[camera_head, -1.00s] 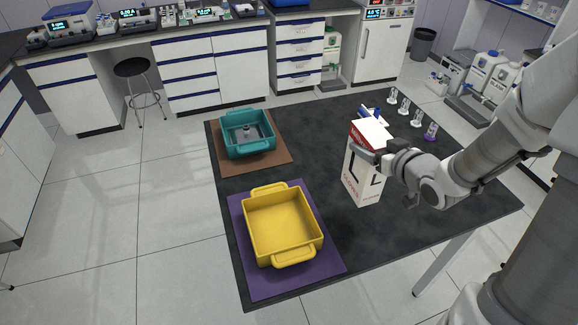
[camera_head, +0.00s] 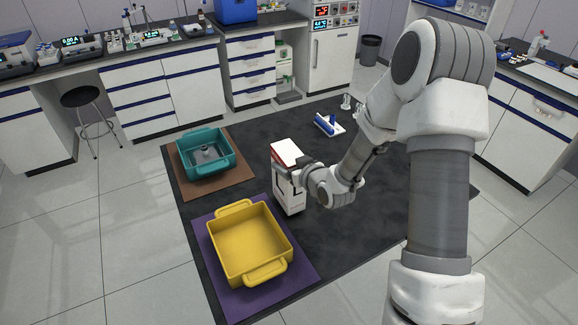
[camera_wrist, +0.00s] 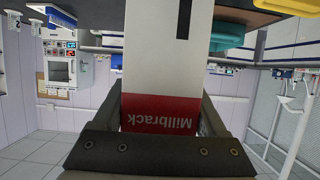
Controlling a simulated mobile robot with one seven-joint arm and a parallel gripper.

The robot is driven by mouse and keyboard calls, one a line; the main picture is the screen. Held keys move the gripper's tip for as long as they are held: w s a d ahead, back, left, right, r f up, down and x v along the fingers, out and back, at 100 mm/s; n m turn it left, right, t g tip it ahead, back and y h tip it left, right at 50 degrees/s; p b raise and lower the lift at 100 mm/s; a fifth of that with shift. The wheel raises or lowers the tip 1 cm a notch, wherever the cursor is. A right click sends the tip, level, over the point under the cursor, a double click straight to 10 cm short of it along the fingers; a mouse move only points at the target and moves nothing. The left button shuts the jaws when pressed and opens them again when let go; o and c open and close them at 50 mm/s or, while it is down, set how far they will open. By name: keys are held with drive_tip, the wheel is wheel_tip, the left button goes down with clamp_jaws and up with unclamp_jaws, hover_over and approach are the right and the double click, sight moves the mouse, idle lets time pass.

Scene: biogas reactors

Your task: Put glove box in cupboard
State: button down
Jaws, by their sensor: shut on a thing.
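The glove box (camera_head: 289,196) is a tall white carton with a red band near its top. My gripper (camera_head: 288,173) is shut on its upper part, and the carton looks upright over the dark table; whether its base touches the table is unclear. In the wrist view the glove box (camera_wrist: 165,60) fills the middle, upside down, its red end lettered "Millbrack" between the fingers (camera_wrist: 160,118). White cupboards with blue trim (camera_head: 145,92) stand under the back bench, and another (camera_head: 515,125) is at the right. Which one is meant cannot be told.
A yellow tray (camera_head: 214,262) on a purple mat and a teal tray (camera_head: 184,170) on a brown mat lie left of the box. A blue-and-white item (camera_head: 329,125) lies behind it. A black stool (camera_head: 82,97) stands on the open floor at left.

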drive_tip(key=shift+f, duration=0.6)
drive_tip(key=shift+f+b, duration=0.25)
drive_tip(key=shift+b, duration=0.05)
unclamp_jaws()
drive_tip(key=shift+r, duration=0.1)
